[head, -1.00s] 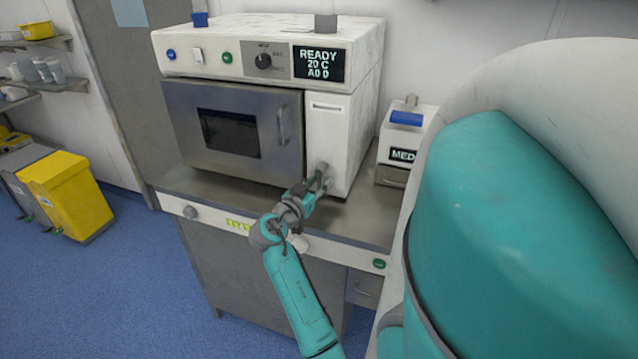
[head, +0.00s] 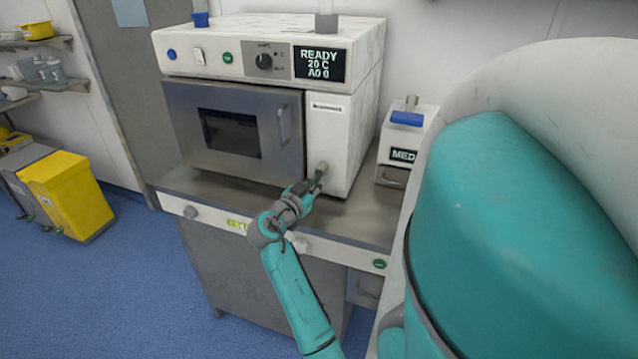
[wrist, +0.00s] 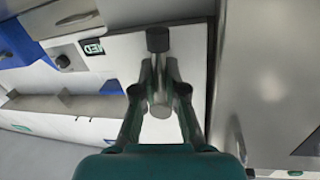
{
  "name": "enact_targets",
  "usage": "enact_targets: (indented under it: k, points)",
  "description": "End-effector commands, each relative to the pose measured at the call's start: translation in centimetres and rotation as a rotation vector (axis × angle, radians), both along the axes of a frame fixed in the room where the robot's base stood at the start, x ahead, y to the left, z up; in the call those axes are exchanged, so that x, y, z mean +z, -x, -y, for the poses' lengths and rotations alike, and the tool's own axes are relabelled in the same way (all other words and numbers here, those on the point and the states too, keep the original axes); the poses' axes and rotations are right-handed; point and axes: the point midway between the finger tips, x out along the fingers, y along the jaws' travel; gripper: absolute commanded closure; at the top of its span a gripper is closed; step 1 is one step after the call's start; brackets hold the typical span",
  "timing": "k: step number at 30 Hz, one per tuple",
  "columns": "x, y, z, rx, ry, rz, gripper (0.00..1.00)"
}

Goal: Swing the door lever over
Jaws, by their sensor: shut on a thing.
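The door lever (head: 321,168) is a short grey lever low on the white front panel, just right of the steel oven door (head: 180,120). The door looks closed. In the wrist view the lever (wrist: 159,98) shows as a metal rod with a dark round end above it. My gripper (head: 313,184) is at the lever in the head view and partly covers it. In the wrist view my gripper (wrist: 159,75) has its two fingers on either side of the rod, shut on it. The lever's pivot is hard to make out.
The oven's display (head: 319,63) reads READY 20 C. A small box labelled MED (head: 403,155) stands right of the oven. The steel counter (head: 350,220) has a narrow free strip in front. A yellow bin (head: 65,190) stands on the floor at left.

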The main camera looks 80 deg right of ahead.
Motion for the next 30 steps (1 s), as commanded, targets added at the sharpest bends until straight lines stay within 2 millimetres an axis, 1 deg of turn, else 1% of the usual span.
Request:
enact_targets:
  k: [15,30]
  points:
    - [0.8,-1.6,0.3,0.001,0.094,0.469,1.00]
    - [2.1,-2.6,0.5,0.001,0.182,0.923,1.00]
